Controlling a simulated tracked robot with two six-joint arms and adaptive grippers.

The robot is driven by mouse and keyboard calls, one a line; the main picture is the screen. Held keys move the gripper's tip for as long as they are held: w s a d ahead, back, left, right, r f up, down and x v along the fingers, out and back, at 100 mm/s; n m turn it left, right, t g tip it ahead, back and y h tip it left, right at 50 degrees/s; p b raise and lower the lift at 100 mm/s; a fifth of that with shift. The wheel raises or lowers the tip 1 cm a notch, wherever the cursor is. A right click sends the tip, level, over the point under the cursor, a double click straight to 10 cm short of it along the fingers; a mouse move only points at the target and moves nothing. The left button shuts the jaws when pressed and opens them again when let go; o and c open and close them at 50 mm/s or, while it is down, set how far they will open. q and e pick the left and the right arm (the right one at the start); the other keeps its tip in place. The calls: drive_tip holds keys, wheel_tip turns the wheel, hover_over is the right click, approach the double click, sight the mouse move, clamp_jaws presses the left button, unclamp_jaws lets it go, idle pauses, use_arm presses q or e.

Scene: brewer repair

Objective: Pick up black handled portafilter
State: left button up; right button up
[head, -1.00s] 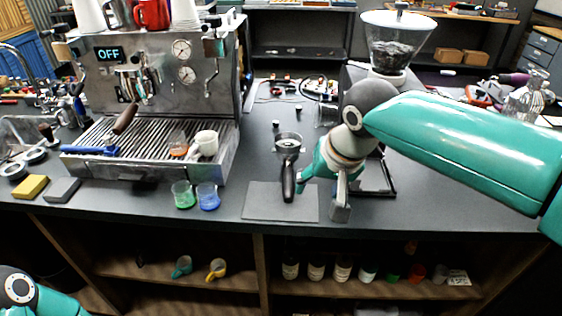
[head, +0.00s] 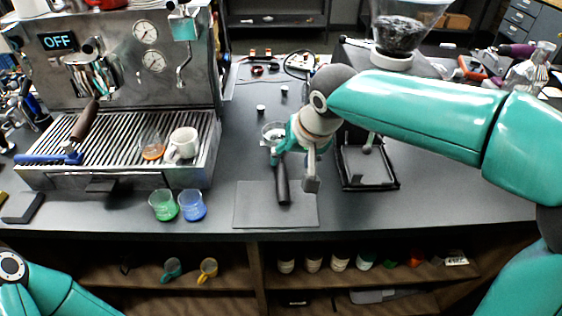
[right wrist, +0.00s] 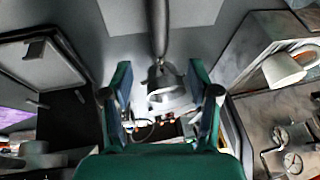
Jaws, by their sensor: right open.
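The black-handled portafilter (head: 282,187) lies on the counter, its handle across a grey mat (head: 246,208) and pointing to the front edge. Its metal basket end (head: 273,131) lies farther back, partly hidden by my right gripper (head: 293,173). My right gripper is open above the portafilter. In the right wrist view the portafilter's black handle (right wrist: 158,28) and basket lie in line with the gap between the open fingers (right wrist: 160,70). Neither finger visibly grips it. Only part of my left arm shows at the lower left; its gripper is out of view.
An espresso machine (head: 120,77) stands left, with a brown-handled portafilter (head: 84,120) and a white cup (head: 183,142). Green (head: 163,206) and blue (head: 193,206) cups stand left of the mat. A grinder (head: 399,28) stands behind my right arm. The counter's front right is clear.

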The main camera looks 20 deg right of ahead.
sight(283, 172)
drive_tip(key=x, duration=0.5)
drive_tip(key=shift+w+a+f, duration=0.1)
drive_tip(key=shift+w+f, duration=0.15)
drive_tip(key=shift+f, duration=0.1)
drive_tip(key=shift+w+d+p+x, duration=0.15)
drive_tip(key=shift+p+x, duration=0.25)
drive_tip(key=shift+x, duration=0.85)
drive_tip(key=shift+w+d+p+x, duration=0.1)
drive_tip(key=shift+p+x, duration=0.25)
drive_tip(key=shift+x, duration=0.95)
drive_tip(key=shift+r, duration=0.2)
clamp_jaws()
